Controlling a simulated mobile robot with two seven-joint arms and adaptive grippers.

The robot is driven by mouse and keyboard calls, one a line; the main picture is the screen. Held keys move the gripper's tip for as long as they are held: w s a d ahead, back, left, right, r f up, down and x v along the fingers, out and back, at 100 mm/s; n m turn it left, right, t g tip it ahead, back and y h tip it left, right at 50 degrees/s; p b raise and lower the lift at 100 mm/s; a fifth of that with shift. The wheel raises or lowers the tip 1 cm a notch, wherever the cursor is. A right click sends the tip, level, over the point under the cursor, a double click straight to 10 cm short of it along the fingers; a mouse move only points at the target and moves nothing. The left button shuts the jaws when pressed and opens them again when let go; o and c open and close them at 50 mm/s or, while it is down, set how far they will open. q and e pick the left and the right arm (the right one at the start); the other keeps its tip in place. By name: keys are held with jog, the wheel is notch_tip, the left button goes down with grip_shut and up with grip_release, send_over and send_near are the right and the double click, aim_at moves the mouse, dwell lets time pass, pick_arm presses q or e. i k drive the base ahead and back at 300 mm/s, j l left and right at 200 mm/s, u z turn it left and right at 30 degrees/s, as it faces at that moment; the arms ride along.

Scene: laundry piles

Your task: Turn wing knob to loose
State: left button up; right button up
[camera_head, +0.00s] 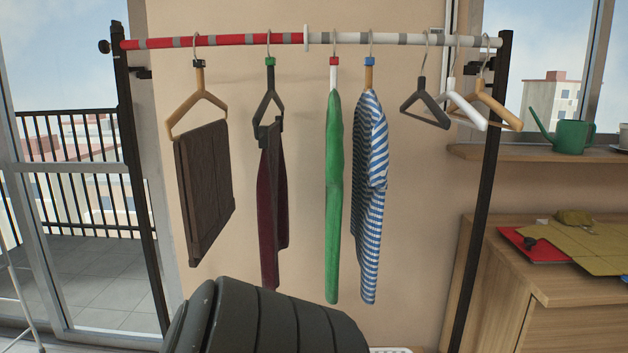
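Neither of my grippers shows in the head view. A dark ribbed form at the bottom middle hides part of the floor and wall.
Brown trousers (205,190), a dark red garment (270,200), a green garment (334,195) and a striped shirt (370,195) hang from the rail. Empty hangers (425,105) hang at right. A shelf (540,153) holds a green watering can (570,136).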

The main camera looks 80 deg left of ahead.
aim_at(116, 26)
jog(key=u, duration=0.45)
jog(key=i+u, duration=0.1)
jog(key=u, duration=0.75)
jog(key=i+u, duration=0.1)
jog(key=u, duration=1.25)
jog(key=i+u, duration=0.1)
jog(key=u, duration=0.35)
